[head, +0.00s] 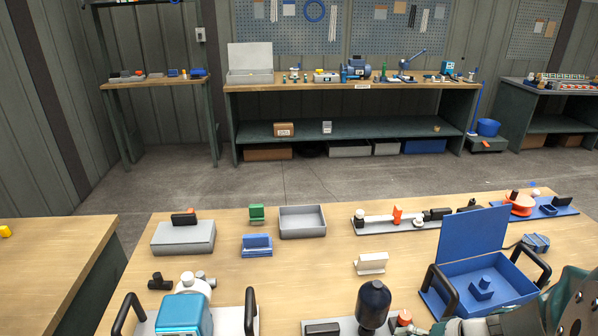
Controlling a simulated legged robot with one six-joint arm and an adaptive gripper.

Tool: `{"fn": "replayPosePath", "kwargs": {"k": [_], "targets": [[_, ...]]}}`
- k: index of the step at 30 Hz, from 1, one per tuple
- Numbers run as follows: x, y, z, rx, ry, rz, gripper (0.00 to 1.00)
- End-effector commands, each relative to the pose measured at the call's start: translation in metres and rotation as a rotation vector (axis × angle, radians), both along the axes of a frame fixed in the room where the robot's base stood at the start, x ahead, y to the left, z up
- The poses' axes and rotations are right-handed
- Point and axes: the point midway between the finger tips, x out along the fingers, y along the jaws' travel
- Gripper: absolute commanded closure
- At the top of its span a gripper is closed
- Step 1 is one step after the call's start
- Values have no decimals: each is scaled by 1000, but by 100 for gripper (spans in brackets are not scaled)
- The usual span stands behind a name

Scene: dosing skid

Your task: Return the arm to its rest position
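Part of a grey-green body, which looks like my own arm, shows at the bottom right corner and is cut off by the picture's edge. No gripper fingertips can be made out, so I cannot see whether my gripper holds anything. Beside that part is an open blue case (520,291) with black handles and a blue block inside. Its lid (470,240) stands up.
The wooden bench (330,262) carries a grey box (184,238), a grey tray (302,222), a blue holder (257,246), a white block (371,263), a valve line (398,219), a blue-and-white pump (186,313) and a dark vessel (373,304). A workbench (350,88) stands behind.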

Motion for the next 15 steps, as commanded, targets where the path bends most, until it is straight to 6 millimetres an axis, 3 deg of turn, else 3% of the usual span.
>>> {"fn": "replayPosePath", "kwargs": {"k": [1, 6, 15], "targets": [[-2, 14, 12, -54, 4, 67, 22], [-15, 45, 42, -237, 26, 232, 22], [-42, 78, 99, -603, -57, 400, 22]]}}
